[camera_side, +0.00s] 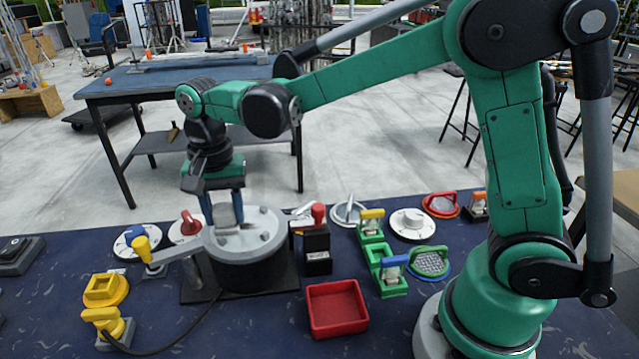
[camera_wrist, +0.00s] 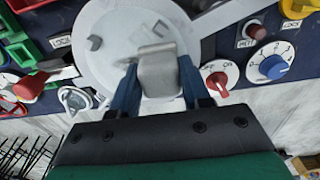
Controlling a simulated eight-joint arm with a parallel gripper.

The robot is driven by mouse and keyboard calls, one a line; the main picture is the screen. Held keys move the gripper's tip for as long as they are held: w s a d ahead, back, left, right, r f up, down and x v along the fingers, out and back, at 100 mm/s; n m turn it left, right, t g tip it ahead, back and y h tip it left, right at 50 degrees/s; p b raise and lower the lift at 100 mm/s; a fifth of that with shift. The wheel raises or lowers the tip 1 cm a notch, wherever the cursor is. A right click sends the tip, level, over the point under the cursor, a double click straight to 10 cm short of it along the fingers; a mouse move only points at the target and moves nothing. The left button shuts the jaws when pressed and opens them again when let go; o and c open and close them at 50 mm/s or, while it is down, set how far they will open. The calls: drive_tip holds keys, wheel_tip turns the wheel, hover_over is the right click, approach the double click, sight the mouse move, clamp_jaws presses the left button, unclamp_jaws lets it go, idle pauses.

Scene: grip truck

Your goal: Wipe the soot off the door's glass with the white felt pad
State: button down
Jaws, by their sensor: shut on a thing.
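My gripper (camera_side: 225,215) points down over the round grey metal lid (camera_side: 262,235) of a dark drum. In the wrist view its blue fingers (camera_wrist: 160,85) are shut on a grey metal-looking block (camera_wrist: 158,70), in front of the pale round lid (camera_wrist: 100,38). The block also shows between the fingers in the side view (camera_side: 239,207). I cannot tell whether it is fixed to the lid or loose. I cannot make out a white felt pad, glass or soot in either view.
A grey arm with a yellow handle (camera_side: 143,249) reaches left from the lid. A red-handled black block (camera_side: 317,240), an empty red tray (camera_side: 337,305) and green holders (camera_side: 385,278) stand to the right. Dials (camera_side: 135,241) sit behind left. A cable crosses the front left.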

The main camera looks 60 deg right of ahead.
sight(265, 225)
drive_tip(key=shift+s+d, duration=1.95)
drive_tip(key=shift+d, duration=0.05)
drive_tip(key=shift+r, duration=0.1)
wheel_tip(265, 225, up, 8)
drive_tip(key=shift+s, duration=0.1)
drive_tip(key=s+a+r, duration=0.2)
drive_tip(key=s+a, duration=0.5)
drive_tip(key=a, duration=0.1)
drive_tip(key=f, duration=1.4)
drive_tip(key=shift+s, duration=0.25)
drive_tip(key=shift+f, duration=2.6)
